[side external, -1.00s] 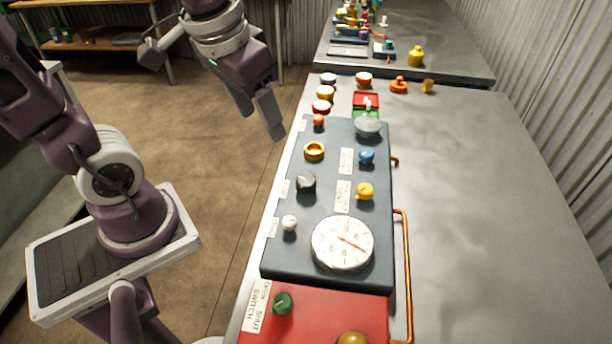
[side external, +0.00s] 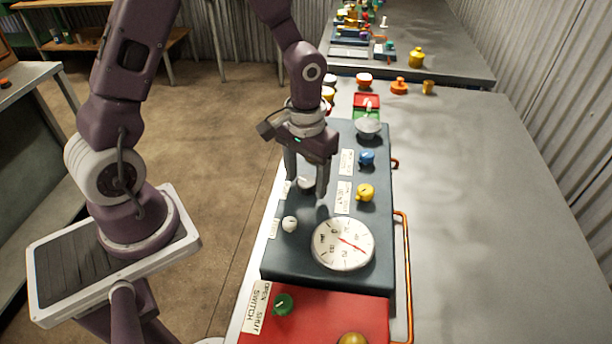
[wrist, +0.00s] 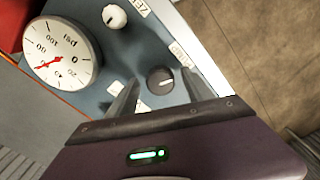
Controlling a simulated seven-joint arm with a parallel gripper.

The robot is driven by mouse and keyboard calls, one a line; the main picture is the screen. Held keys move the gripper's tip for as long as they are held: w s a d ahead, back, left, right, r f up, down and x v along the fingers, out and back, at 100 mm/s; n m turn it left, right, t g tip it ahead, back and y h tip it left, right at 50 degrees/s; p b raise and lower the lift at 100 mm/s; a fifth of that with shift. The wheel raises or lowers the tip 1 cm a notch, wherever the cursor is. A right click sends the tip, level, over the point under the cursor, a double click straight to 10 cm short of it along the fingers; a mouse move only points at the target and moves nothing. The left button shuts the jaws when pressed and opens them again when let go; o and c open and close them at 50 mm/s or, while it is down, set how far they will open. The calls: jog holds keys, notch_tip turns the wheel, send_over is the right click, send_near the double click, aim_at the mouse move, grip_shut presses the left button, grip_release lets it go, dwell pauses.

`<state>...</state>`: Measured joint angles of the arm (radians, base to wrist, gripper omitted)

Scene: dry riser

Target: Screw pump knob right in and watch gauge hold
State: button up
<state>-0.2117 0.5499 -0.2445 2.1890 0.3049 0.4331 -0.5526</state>
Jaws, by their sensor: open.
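The dark round knob (wrist: 160,80) with a pale pointer line sits on the blue-grey panel beside a small white label (wrist: 183,55), too blurred to read surely. My gripper (side external: 307,183) is open, pointing down, with one finger on each side of the knob. In the wrist view my gripper (wrist: 158,86) also straddles it, with gaps; I cannot tell the fingertips' height. The white gauge (side external: 342,244) has a red needle and also shows in the wrist view (wrist: 62,53); its exact reading is unclear.
A white knob (side external: 289,223) sits near the dark one. Yellow (side external: 365,192) and blue (side external: 366,158) knobs stand to the right. A red panel (side external: 330,310) with a green knob (side external: 283,304) lies in front. The right tabletop is clear.

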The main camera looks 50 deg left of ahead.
grip_shut()
jog(key=shift+m, duration=3.4)
grip_release()
jog(key=shift+r, duration=0.1)
